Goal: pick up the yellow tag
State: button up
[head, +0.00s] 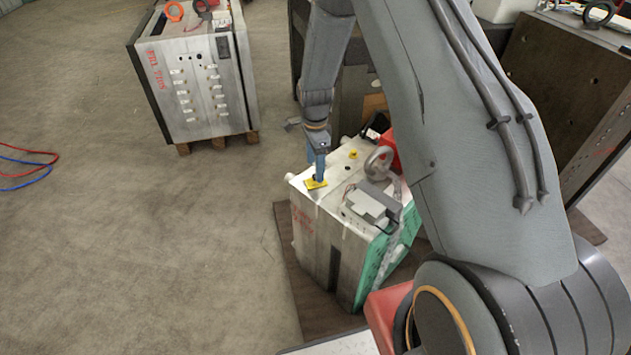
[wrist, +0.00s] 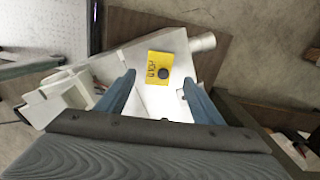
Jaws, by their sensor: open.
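The yellow tag (wrist: 161,68) lies flat on the pale top face of a metal mould base (wrist: 184,50). It has dark lettering and a round dark spot on it. In the head view the tag (head: 315,184) is near the left front part of the mould base (head: 318,240). My gripper (wrist: 158,84) is open, with its two blue fingers apart and the tag showing between and just beyond their tips. In the head view my gripper (head: 319,178) is right over the tag and partly covers it. I cannot tell whether the fingers touch the top face.
A grey box (head: 370,203) and a lifting ring (head: 380,160) stand on the same mould base, right of the tag. A red object (head: 390,150) is behind them. Another mould base (head: 196,85) stands at back left. Open floor (head: 130,260) lies left.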

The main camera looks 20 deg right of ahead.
aim_at(311, 183)
jog(key=shift+s+f+p, duration=0.1)
jog(key=shift+f+p, duration=0.55)
jog(key=shift+f, duration=1.75)
jog(key=c, duration=1.1)
jog(key=shift+r, duration=0.15)
